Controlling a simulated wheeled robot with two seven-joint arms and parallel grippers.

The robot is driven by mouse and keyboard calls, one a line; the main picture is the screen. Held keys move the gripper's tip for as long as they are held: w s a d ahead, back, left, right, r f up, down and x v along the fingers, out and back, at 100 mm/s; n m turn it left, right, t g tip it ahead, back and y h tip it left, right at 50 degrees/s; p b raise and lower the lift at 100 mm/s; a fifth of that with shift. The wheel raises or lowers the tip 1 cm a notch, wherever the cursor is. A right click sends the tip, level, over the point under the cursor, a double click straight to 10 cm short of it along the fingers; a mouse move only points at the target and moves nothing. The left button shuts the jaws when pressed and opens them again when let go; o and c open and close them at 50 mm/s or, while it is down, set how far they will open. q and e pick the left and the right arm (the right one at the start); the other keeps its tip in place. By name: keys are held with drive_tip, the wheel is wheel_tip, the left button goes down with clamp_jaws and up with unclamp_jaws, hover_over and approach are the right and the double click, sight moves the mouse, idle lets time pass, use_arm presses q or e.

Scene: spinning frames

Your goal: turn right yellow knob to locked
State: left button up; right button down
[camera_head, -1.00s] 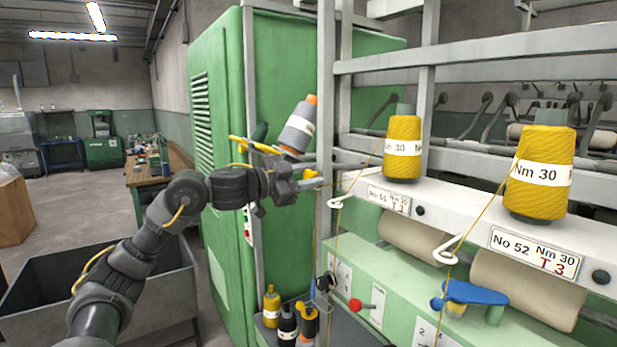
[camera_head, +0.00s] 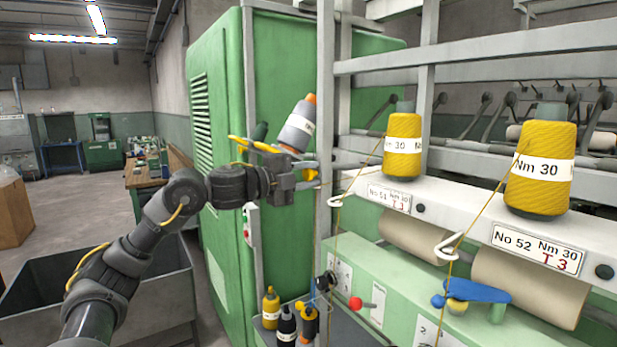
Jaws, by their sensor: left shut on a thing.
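My left gripper (camera_head: 308,180) is in the middle of the head view, in front of the upright grey post of the machine. It is shut on a small yellow-orange piece (camera_head: 311,174) at its tips; the fingers hide much of it, and I cannot tell whether it is the right yellow knob. A yellow round knob (camera_head: 456,306) shows lower right, under a blue lever (camera_head: 478,291). Another orange-yellow knob-like part (camera_head: 309,312) is at the lower middle, by the thread guide. Both are apart from my gripper. My right gripper is not in view.
A grey bobbin (camera_head: 297,130) leans just above my gripper. Yellow bobbins (camera_head: 402,158) (camera_head: 540,172) stand on the white rail to the right. A green cabinet (camera_head: 215,150) is behind my arm, a grey bin (camera_head: 165,290) below it. A red knob (camera_head: 355,304) sits lower middle.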

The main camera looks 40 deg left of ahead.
use_arm(q)
drive_tip(key=shift+m, duration=0.7)
drive_tip(key=o, duration=0.9)
drive_tip(key=shift+s, duration=0.1)
drive_tip(key=shift+s+a+f+b, duration=0.15)
drive_tip(key=shift+s+b, duration=0.1)
drive_tip(key=shift+b, duration=0.15)
drive_tip(key=b+v, duration=0.7)
drive_tip(key=v, duration=0.3)
drive_tip(key=shift+b, duration=0.3)
